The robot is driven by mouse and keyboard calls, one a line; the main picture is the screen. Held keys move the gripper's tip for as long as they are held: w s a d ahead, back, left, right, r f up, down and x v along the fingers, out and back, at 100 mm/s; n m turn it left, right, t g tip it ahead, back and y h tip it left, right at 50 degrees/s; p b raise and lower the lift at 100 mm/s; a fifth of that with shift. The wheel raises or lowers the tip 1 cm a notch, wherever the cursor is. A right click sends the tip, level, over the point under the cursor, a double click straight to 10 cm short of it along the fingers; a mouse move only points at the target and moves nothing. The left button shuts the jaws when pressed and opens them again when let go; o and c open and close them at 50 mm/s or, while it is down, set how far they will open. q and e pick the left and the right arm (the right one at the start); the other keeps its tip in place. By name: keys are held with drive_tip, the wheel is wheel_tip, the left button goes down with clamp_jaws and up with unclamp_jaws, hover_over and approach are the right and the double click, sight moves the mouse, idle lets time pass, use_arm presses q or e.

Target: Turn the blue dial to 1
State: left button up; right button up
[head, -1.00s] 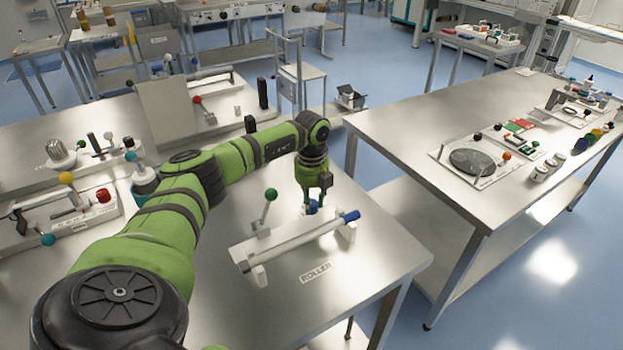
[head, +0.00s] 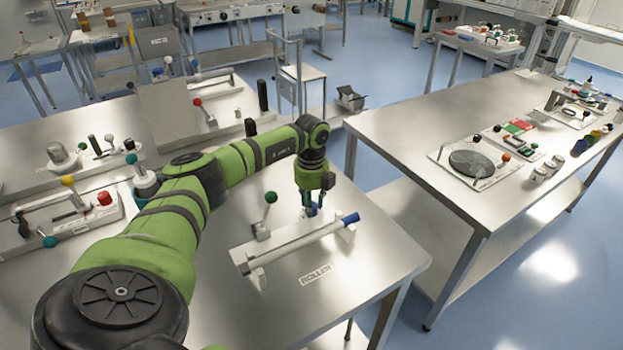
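The blue dial (head: 311,210) is on the roller unit on the near steel table, and little of it shows between my fingers. My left gripper (head: 310,206) points down over it, with a finger on each side, and looks shut on it. The dial's marks, including the 1, cannot be read from here. My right gripper is not in view.
Just in front of the dial lies a white roller (head: 300,240) with a blue end (head: 350,218). A green-knobbed lever (head: 269,198) stands left of my gripper. A ROLLER label (head: 316,275) lies near the table's front. Another steel table (head: 430,120) stands at the right.

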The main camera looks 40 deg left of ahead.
use_arm(q)
drive_tip(key=shift+o, duration=0.7)
drive_tip(key=shift+a, duration=0.1)
wheel_tip(320, 180, up, 12)
drive_tip(key=shift+f, duration=0.1)
idle(0.4)
